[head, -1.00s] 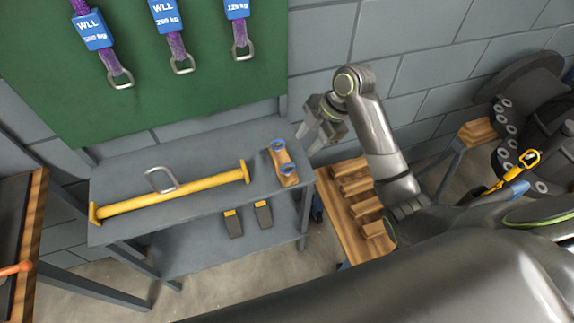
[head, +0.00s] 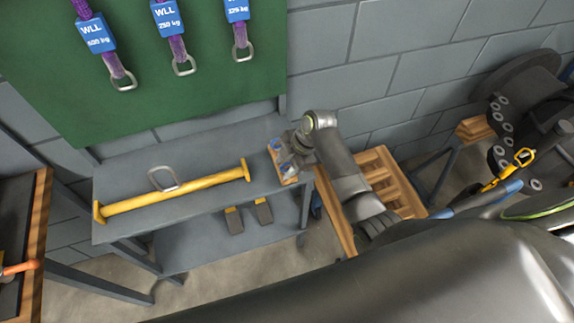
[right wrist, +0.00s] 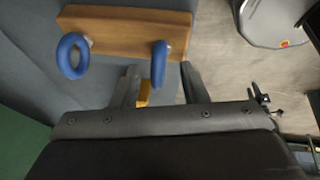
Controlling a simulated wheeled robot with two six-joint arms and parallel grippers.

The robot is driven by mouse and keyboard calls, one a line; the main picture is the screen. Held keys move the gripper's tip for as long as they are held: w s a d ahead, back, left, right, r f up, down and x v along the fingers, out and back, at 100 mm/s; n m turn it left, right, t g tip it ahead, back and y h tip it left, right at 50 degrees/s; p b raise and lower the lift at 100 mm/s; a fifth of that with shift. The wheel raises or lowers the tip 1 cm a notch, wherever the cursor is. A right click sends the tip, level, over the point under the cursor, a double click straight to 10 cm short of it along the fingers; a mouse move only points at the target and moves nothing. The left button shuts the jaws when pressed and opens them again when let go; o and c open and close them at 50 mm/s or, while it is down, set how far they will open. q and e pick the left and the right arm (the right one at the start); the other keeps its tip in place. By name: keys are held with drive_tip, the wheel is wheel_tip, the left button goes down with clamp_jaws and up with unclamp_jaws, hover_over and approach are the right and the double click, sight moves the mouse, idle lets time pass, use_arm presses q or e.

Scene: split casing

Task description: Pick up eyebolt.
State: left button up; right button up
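Two blue-ringed eyebolts stand in a wooden block (right wrist: 125,30) at the right end of the grey shelf; the block also shows in the head view (head: 291,181). In the right wrist view one eyebolt (right wrist: 71,56) is at the left, clear of the fingers. The other eyebolt (right wrist: 160,62) is seen nearly edge-on, in line with the gap between the fingers. My right gripper (right wrist: 161,75) is open, its fingertips close to that ring on either side; contact cannot be told. In the head view my right gripper (head: 287,163) partly covers the block. My left gripper is out of view.
A yellow bar (head: 170,194) with a metal loop lies on the grey shelf (head: 125,180), left of the block. A slatted wooden rack (head: 385,180) stands under my right arm. Purple slings with blue tags hang on the green board (head: 130,100) behind.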

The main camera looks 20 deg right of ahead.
drive_tip(key=shift+f, duration=0.2)
drive_tip(key=c, duration=0.8)
drive_tip(key=shift+r, duration=0.1)
clamp_jaws()
drive_tip(key=shift+r, duration=0.1)
